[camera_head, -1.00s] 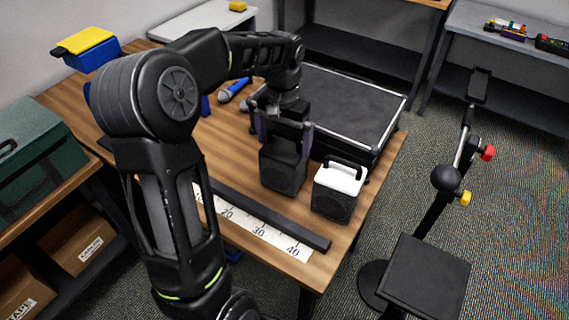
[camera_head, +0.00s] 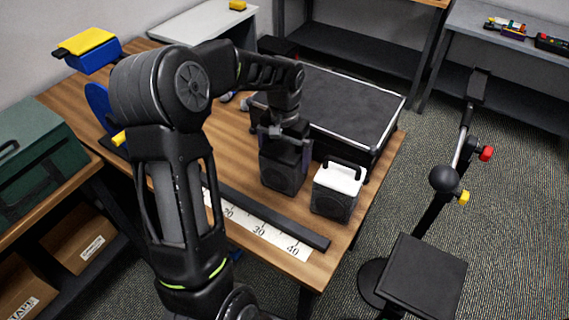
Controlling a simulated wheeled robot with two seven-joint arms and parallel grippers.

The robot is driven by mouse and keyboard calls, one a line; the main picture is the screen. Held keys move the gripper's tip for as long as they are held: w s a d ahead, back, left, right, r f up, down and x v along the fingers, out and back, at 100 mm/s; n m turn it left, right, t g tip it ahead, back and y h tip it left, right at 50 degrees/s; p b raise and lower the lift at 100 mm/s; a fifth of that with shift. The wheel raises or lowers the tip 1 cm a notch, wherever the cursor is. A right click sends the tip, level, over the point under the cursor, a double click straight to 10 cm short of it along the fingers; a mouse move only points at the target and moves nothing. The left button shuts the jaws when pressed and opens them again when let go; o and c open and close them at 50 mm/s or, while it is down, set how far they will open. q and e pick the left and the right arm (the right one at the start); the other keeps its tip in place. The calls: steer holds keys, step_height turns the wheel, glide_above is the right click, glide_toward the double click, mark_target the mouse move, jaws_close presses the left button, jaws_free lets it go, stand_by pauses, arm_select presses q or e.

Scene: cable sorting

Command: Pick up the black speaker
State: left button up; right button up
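The black speaker (camera_head: 283,174) stands upright on the wooden table, left of a speaker with a white top (camera_head: 339,190). My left arm reaches over the table from the left. My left gripper (camera_head: 286,137) points down at the top of the black speaker. Its fingertips blend with the dark speaker top, so I cannot tell whether they are open or closed on it. My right gripper is not in view.
A black case with a silver rim (camera_head: 350,97) lies close behind the speakers. A ruler (camera_head: 270,233) and a dark bar (camera_head: 285,224) lie in front of them. Blue items partly show behind my arm. A dark stand with a square seat (camera_head: 425,278) is right of the table.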

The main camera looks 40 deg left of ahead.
arm_select(q)
steer(key=shift+c, duration=0.2)
steer(key=shift+r, duration=0.1)
steer(key=c, duration=1.7)
